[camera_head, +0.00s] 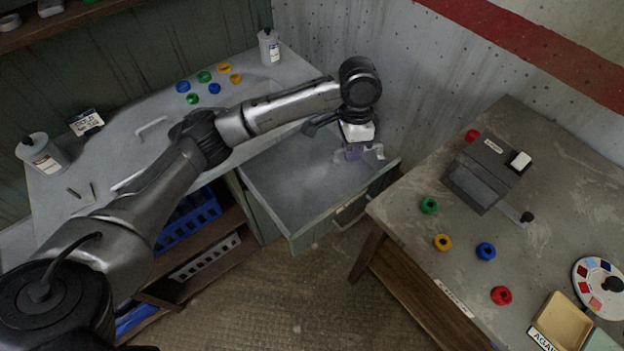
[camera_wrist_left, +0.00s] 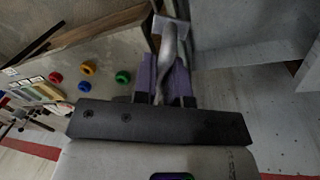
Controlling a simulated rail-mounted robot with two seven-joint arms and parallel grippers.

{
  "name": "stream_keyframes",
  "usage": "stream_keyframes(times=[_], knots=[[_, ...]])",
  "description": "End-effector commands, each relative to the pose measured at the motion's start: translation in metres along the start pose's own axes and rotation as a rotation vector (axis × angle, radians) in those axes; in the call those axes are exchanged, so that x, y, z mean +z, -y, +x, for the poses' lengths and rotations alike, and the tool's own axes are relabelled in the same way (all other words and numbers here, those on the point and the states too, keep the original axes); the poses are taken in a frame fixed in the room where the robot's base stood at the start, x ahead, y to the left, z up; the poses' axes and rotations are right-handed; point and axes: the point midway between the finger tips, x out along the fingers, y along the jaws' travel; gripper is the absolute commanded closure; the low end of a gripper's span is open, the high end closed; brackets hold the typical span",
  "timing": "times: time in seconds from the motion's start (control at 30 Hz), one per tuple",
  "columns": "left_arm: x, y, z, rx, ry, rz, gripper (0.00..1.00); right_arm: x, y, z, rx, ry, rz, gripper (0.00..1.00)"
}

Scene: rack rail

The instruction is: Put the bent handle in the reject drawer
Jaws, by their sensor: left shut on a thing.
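My left gripper (camera_head: 353,152) is shut on a pale grey handle (camera_head: 374,151). In the left wrist view the handle (camera_wrist_left: 169,45) stands between the purple fingers (camera_wrist_left: 163,82), and its shaft looks bent. In the head view the gripper points down at the far right part of an open grey drawer (camera_head: 300,185), within its outline. I cannot tell whether the handle touches the drawer floor. My right gripper is in neither view.
The left bench holds another pale handle (camera_head: 151,126), several coloured rings, a white canister (camera_head: 269,47) and a sign (camera_head: 86,122). A right-hand table (camera_head: 400,205) with a grey device (camera_head: 485,172) stands close to the drawer. The drawer floor looks bare.

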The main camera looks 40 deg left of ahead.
Motion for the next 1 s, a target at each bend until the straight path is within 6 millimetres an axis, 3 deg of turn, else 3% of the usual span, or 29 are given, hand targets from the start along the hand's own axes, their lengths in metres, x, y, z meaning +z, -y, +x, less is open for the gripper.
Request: stream_keyframes(times=[0.03, 0.1, 0.5, 0.73, 1.0], knots=[[0.001, 0.015, 0.024, -0.001, 0.015, 0.072, 1.0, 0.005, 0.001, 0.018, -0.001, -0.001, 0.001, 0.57], [0.003, 0.033, 0.044, -0.005, 0.034, 0.19, 1.0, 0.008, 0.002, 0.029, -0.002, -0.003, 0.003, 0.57], [0.027, 0.113, 0.142, -0.024, 0.115, 0.788, 1.0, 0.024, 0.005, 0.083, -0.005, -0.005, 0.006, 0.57], [0.038, 0.134, 0.169, -0.03, 0.138, 0.975, 1.0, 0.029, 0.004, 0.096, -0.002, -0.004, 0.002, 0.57], [0.042, 0.143, 0.194, -0.032, 0.145, 1.036, 1.0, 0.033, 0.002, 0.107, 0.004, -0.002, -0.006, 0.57]])
